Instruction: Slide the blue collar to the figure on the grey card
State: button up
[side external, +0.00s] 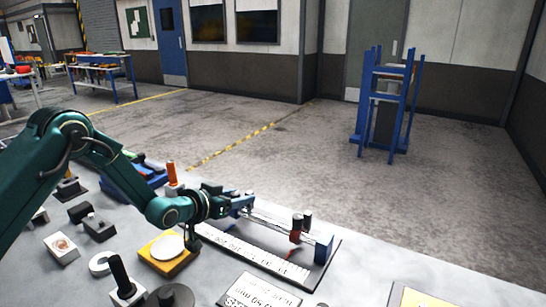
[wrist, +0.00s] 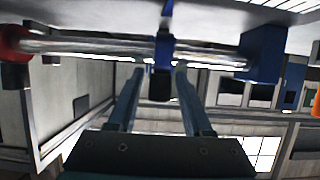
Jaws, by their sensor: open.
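The blue collar (wrist: 163,48) sits on a metal rod (wrist: 100,48) in the wrist view, with a dark stub (wrist: 160,86) between my fingers. My gripper (wrist: 160,72) is open, one finger on each side of the collar; I cannot tell whether either touches it. In the side view my gripper (side external: 243,204) is at the near end of the rail and largely hides the collar. A red collar (side external: 295,236) is farther along the rod. A printed scale (side external: 255,258) runs beside the rail. The pale grey card (side external: 262,291) lies in front, its lettering too small to read surely.
A blue end block (side external: 323,248) closes the rail's far end; another blue block (wrist: 262,52) is right of the collar in the wrist view. A yellow block with a white disc (side external: 168,246), a white ring (side external: 101,263) and dark castings crowd the table to the left.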

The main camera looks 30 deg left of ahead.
aim_at(249, 192)
jog(key=shift+x, duration=2.4)
jog(key=shift+r, duration=0.1)
grip_shut()
